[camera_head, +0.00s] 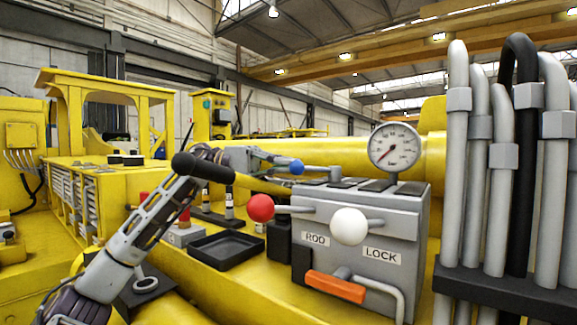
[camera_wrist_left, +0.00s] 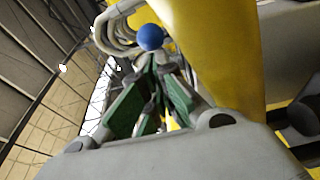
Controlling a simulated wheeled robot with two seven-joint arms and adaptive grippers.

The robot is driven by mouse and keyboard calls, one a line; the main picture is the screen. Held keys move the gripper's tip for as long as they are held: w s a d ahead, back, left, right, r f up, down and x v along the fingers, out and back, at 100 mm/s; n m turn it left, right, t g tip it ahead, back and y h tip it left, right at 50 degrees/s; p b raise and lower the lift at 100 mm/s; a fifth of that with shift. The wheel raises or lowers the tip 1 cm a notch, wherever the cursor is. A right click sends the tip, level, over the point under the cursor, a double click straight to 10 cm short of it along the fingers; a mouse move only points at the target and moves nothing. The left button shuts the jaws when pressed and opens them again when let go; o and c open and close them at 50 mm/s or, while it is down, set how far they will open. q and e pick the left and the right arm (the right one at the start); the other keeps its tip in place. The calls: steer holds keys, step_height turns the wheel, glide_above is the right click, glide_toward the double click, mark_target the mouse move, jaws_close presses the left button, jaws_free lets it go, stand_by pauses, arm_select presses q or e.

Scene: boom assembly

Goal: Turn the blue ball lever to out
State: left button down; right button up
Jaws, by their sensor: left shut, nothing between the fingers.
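The blue ball (camera_head: 297,167) is at the left end of a grey lever rod above the back of the grey valve block (camera_head: 385,228). My left gripper (camera_head: 270,160) reaches in from the left, just left of the blue ball. In the left wrist view the blue ball (camera_wrist_left: 150,37) shows just beyond the fingertips of my left gripper (camera_wrist_left: 152,72). The gripper is shut with nothing between its fingers. I cannot tell whether a finger touches the ball or rod. My right gripper is not in view.
A red ball lever (camera_head: 261,207), a white ball lever (camera_head: 348,226) and an orange handle (camera_head: 335,287) stick out of the block's front. A pressure gauge (camera_head: 394,147) stands above it. A black tray (camera_head: 225,250) lies left; thick grey pipes (camera_head: 457,150) stand right.

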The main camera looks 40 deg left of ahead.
arm_select(q)
steer(key=v, duration=0.7)
steer(key=shift+a, duration=0.2)
steer(key=c, duration=1.3)
jaws_free()
steer(key=shift+r, duration=0.15)
steer(key=shift+o, duration=0.6)
steer(key=shift+r+p, duration=0.9)
steer(key=shift+p, duration=0.15)
